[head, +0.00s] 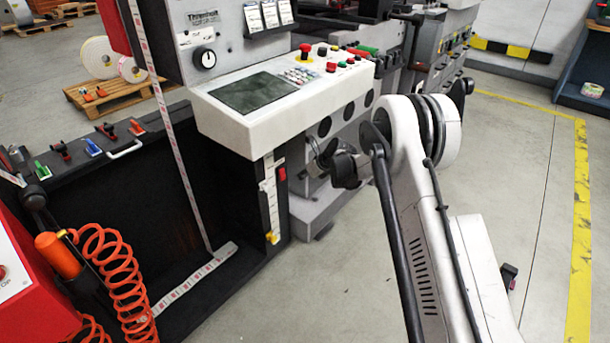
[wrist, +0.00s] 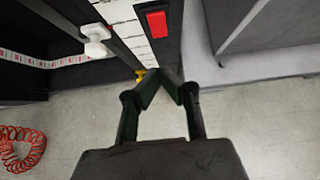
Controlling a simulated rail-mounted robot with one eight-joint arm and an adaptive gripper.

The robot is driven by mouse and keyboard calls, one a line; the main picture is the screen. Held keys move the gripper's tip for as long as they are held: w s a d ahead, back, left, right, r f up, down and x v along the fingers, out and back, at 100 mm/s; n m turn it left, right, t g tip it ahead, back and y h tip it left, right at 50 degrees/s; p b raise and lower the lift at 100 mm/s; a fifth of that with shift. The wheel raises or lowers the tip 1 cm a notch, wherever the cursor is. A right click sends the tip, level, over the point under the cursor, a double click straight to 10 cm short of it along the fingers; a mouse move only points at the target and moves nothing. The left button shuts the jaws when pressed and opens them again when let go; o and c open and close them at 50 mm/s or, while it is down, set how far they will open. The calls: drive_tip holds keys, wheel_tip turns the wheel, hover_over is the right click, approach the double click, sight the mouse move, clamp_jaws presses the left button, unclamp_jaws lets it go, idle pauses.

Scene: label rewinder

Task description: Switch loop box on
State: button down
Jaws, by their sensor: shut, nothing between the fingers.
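The loop box appears to be the dark open box (head: 125,205) under the machine's console, with a label web hanging into it. On the edge panel at its right is a small red switch (head: 282,174). In the wrist view the red rocker switch (wrist: 157,23) sits in a black frame on a dark strip, beside a white ruler-like scale. Whether it is on or off I cannot tell. My gripper (wrist: 178,76) is shut and empty, its fingertips below the switch in that view and apart from it. In the head view my gripper (head: 325,165) is right of the switch, partly hidden by my arm.
The white console (head: 290,90) with buttons and a dark screen overhangs the panel. A white knob (wrist: 96,35) and a yellow piece (wrist: 140,73) are near the scale. An orange coiled hose (head: 110,265) hangs at left.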

sight(283, 179)
drive_tip(key=shift+w+a+f+b, duration=0.55)
drive_tip(key=shift+w+a+f, duration=0.3)
drive_tip(key=shift+a, duration=0.15)
drive_tip(key=shift+w+a+f+b, duration=0.5)
drive_tip(key=shift+w+a+f, duration=0.3)
drive_tip(key=shift+a, duration=0.2)
drive_tip(key=shift+w+a+f+b, duration=0.55)
drive_tip(key=shift+w+a+f, duration=0.25)
drive_tip(key=shift+a, duration=0.2)
